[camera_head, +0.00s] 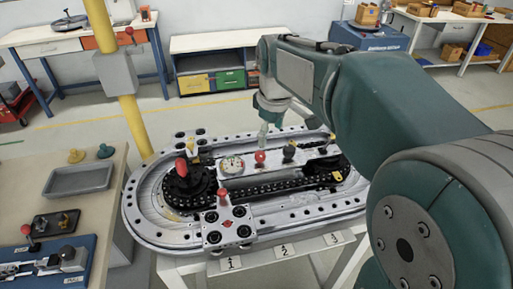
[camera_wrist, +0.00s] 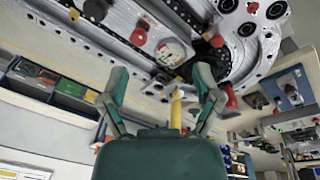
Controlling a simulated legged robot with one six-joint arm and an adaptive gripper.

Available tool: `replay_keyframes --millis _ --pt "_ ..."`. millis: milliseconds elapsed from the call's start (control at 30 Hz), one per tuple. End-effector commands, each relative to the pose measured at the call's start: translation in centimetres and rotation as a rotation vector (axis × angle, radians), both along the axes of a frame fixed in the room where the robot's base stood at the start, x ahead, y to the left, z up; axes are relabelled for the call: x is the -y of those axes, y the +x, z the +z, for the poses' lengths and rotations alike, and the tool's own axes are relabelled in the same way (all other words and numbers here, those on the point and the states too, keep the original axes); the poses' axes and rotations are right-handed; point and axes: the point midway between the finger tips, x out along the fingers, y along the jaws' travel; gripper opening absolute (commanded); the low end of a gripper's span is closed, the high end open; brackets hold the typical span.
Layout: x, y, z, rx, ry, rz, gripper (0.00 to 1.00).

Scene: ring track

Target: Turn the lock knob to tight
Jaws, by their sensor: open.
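The ring track (camera_head: 140,215) is a grey metal oval on a stand. On its middle plate are a round dial (camera_head: 232,165), a red ball knob (camera_head: 260,157) and a dark knob (camera_head: 289,151). A tall red knob (camera_head: 181,166) stands on the black hub at left, and another red knob (camera_head: 223,191) is on the front carriage. Which one is the lock knob I cannot tell. My gripper (camera_head: 264,137) is above the middle plate, near the red ball knob. In the wrist view my gripper (camera_wrist: 160,72) is open and empty; the dial (camera_wrist: 170,51) and red ball knob (camera_wrist: 138,37) lie beyond the fingers.
A yellow post (camera_head: 128,110) with a grey box stands behind the track's left end. A side table with a grey tray (camera_head: 78,180) is at left. Workbenches (camera_head: 75,40) and a shelf with coloured bins (camera_head: 215,80) line the back wall. Floor between is open.

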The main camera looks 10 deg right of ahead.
Motion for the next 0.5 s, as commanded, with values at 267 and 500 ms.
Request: replay_keyframes --millis 267,500 --pt "0.0 5.9 -2.6 -0.097 -0.023 0.207 0.82" --pt "0.0 9.1 -4.7 -0.153 -0.028 0.340 0.82"
